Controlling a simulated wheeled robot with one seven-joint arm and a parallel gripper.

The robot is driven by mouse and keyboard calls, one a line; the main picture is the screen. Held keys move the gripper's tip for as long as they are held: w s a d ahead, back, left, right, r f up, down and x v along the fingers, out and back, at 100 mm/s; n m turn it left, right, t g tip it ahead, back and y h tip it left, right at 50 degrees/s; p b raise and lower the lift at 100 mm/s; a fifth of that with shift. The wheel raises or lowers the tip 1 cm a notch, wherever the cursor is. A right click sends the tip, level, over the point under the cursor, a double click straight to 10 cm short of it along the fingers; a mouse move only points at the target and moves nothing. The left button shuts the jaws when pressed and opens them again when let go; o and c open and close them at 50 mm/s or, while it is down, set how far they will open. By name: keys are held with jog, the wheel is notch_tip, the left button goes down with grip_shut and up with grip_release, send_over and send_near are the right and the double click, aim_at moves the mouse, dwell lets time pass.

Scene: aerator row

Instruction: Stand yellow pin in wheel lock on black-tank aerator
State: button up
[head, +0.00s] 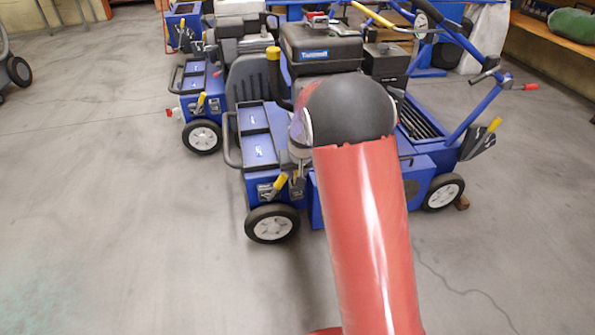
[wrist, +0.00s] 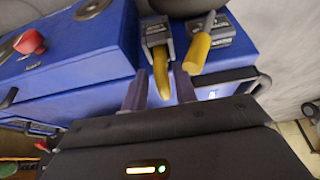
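The black-tank aerator (head: 320,48) stands at the centre of the head view, blue with a black tank on top. Low on its near side, a yellow handle (head: 279,183) sits at a small bracket above the front wheel. In the wrist view a yellow pin-like handle (wrist: 160,72) tilts out of a grey metal bracket (wrist: 156,32). A second yellow handle (wrist: 199,52) leans at another grey bracket to the right. I cannot tell which is the loose pin. My gripper (wrist: 160,90) is open, its fingers either side of the first handle's end, with no clear contact. My arm hides it in the head view.
Another blue aerator (head: 205,95) stands behind to the left. Blue handlebars (head: 480,110) rise at the right. In the wrist view a red knob (wrist: 29,42) sits on the blue body, and a black handle (wrist: 235,77) lies right. Floor in front is clear.

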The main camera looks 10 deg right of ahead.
jog(key=shift+o, duration=0.6)
jog(key=shift+a, duration=0.15)
jog(key=shift+s+r, duration=0.1)
jog(key=shift+r, duration=0.05)
jog(key=s+f+p+v, duration=0.1)
jog(key=s+p+v, duration=0.15)
jog(key=v, duration=0.75)
jog(key=s+f+p+v, duration=0.1)
jog(key=s+p+v, duration=0.15)
jog(key=v, duration=0.85)
jog(key=s+f+p+v, duration=0.1)
jog(key=s+p+v, duration=0.15)
jog(key=v, duration=0.75)
jog(key=s+r+p, duration=0.3)
jog(key=s, duration=0.5)
jog(key=s+r+t+p, duration=0.1)
jog(key=s+r+p, duration=0.2)
jog(key=s, duration=0.5)
jog(key=shift+r, duration=0.25)
jog(key=shift+s, duration=0.1)
